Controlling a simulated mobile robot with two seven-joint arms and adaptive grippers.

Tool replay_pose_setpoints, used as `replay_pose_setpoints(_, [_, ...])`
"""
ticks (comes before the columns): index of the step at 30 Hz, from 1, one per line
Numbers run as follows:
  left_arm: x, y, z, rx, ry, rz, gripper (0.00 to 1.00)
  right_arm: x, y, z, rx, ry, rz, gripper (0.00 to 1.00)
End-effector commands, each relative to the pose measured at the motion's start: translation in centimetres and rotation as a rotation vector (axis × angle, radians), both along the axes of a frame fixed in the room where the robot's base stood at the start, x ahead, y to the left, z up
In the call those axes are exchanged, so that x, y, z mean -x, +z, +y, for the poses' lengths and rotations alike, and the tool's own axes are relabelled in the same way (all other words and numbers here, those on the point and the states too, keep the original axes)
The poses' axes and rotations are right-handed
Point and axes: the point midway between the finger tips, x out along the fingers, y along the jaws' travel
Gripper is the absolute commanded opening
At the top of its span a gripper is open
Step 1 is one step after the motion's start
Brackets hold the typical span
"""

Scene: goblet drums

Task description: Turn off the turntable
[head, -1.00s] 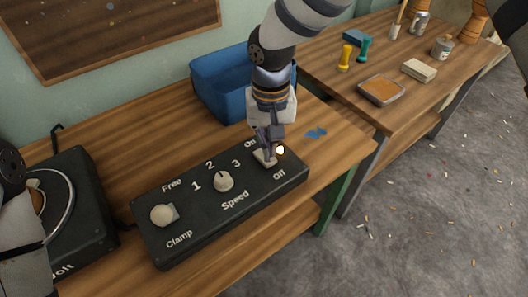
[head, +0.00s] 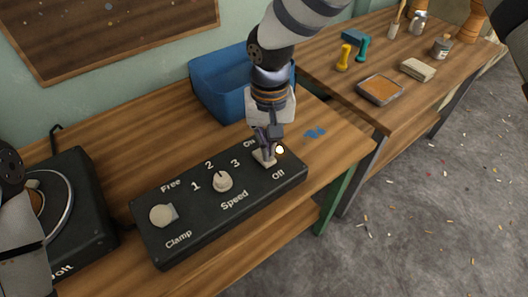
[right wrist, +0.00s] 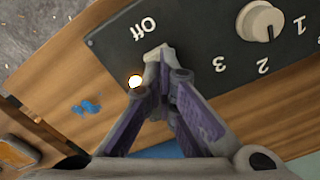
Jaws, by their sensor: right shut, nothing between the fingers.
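The black control box (head: 200,222) lies on the wooden bench, with a Clamp knob (head: 162,215), a Speed knob (head: 222,181) whose mark points toward 2, and a pale On/Off switch (head: 264,160). The switch also shows in the right wrist view (right wrist: 156,54). A small lamp (head: 280,149) beside it glows; it is bright in the right wrist view (right wrist: 135,81). My right gripper (head: 266,150) is shut and empty, its tips at the switch, seemingly touching it and partly covering it. The turntable (head: 75,215) is at the left, partly behind my left arm. My left gripper is out of view.
A blue bin (head: 222,95) stands behind the box, near my right arm. Blue paint marks (head: 315,132) lie on the bench to the right. A second table (head: 335,75) holds a tray (head: 380,90), small dumbbell-shaped things and cans. The floor at the right has scattered bits.

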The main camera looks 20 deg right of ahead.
Motion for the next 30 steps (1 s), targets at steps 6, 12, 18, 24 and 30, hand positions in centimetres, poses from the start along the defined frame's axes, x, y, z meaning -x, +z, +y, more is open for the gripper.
replay_pose_setpoints(6, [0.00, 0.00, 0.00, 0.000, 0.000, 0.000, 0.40, 0.00, 0.00, 0.00, 0.000, 0.000, 0.000, 0.00])
replay_pose_setpoints(12, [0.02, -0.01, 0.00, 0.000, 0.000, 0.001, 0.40, 0.00, -0.08, 0.00, 0.000, 0.000, 0.000, 0.00])
replay_pose_setpoints(18, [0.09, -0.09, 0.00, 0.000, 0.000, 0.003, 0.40, 0.00, -0.39, 0.00, 0.000, 0.000, 0.000, 0.00])
replay_pose_setpoints(24, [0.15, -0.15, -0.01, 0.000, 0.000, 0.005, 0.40, -0.01, -0.69, -0.01, 0.000, 0.000, 0.000, 0.00])
replay_pose_setpoints(30, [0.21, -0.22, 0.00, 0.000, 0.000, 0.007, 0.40, -0.01, -0.99, -0.01, 0.000, -0.001, 0.001, 0.00])
